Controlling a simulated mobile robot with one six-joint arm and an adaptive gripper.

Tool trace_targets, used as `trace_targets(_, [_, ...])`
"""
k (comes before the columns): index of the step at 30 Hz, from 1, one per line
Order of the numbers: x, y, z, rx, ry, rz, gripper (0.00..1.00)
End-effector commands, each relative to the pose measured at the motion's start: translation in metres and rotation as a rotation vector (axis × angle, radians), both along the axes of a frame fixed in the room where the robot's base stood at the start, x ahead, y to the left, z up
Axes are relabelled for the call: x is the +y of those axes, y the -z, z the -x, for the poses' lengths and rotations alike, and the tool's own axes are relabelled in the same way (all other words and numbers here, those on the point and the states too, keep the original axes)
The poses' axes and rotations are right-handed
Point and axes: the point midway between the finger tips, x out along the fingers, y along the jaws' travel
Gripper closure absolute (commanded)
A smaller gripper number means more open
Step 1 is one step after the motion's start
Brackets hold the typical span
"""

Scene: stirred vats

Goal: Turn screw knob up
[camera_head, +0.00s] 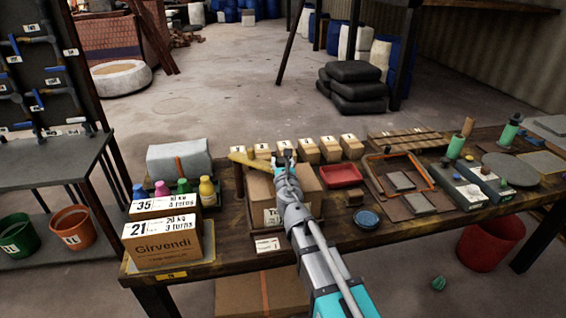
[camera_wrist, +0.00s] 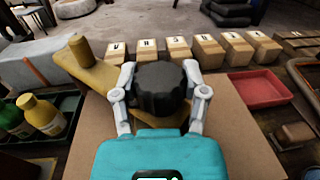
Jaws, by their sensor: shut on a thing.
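The screw knob is black, round and ribbed, and shows in the middle of the wrist view (camera_wrist: 162,88). My gripper (camera_head: 285,158) has its two grey fingers on either side of the knob and is shut on it. A yellow arm (camera_wrist: 98,80) with an upright yellow peg (camera_wrist: 80,50) runs from beside the knob to the upper left. In the head view the yellow arm (camera_head: 247,162) points left from my gripper, above a cardboard box (camera_head: 262,190). My gripper hides most of the knob in the head view.
Several labelled small boxes (camera_head: 308,150) stand in a row behind. A red tray (camera_head: 341,175) lies to the right. Coloured bottles (camera_head: 207,190) and stacked labelled boxes (camera_head: 162,240) stand to the left. A blue bowl (camera_head: 367,219) sits near the front edge.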

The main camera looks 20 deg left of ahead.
Motion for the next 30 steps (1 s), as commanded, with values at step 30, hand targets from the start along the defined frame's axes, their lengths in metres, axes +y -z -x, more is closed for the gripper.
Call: trace_targets(30, [0.0023, -0.0001, -0.0005, 0.0, -0.694, 0.0, 0.9])
